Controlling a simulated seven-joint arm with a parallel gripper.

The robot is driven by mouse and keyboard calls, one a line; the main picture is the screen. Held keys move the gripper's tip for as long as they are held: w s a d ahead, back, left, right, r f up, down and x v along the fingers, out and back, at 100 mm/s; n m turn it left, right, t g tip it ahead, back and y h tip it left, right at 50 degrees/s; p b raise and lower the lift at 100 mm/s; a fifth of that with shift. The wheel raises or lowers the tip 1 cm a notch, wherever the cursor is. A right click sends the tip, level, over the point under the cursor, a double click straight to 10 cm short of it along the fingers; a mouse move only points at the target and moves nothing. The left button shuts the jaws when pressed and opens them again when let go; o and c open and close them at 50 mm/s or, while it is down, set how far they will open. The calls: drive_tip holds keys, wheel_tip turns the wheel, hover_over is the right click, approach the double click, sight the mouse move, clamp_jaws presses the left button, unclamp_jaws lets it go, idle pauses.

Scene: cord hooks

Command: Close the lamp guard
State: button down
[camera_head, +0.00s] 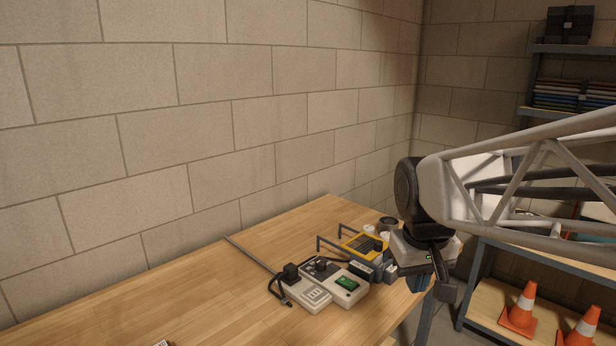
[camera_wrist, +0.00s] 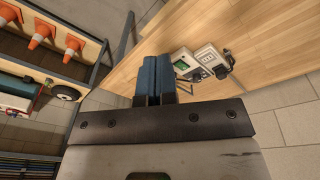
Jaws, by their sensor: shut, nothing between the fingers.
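A yellow block with a dark top (camera_head: 355,243), possibly the lamp and its guard, sits near the table's right edge. It is small in the head view, and I cannot tell whether a guard on it is open or shut. My gripper (camera_head: 420,285) is to its right, pointing down by the table's right edge and apart from the block. In the wrist view, the blue fingers (camera_wrist: 156,65) are together and empty. The yellow block cannot be made out in the wrist view.
A pale power unit with a green switch (camera_head: 347,284) and a black cord (camera_head: 275,287) lies left of my gripper. Wooden table (camera_head: 200,300) is largely clear at left. Shelves with orange cones (camera_head: 522,306) stand right.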

drive_tip(key=s+f+m+t, duration=0.1)
drive_tip(key=s+f, duration=0.4)
drive_tip(key=s, duration=0.7)
drive_tip(key=shift+d+f+m, duration=0.15)
drive_tip(key=shift+f+m, duration=0.05)
drive_tip(key=shift+m, duration=0.2)
drive_tip(key=shift+s, duration=0.1)
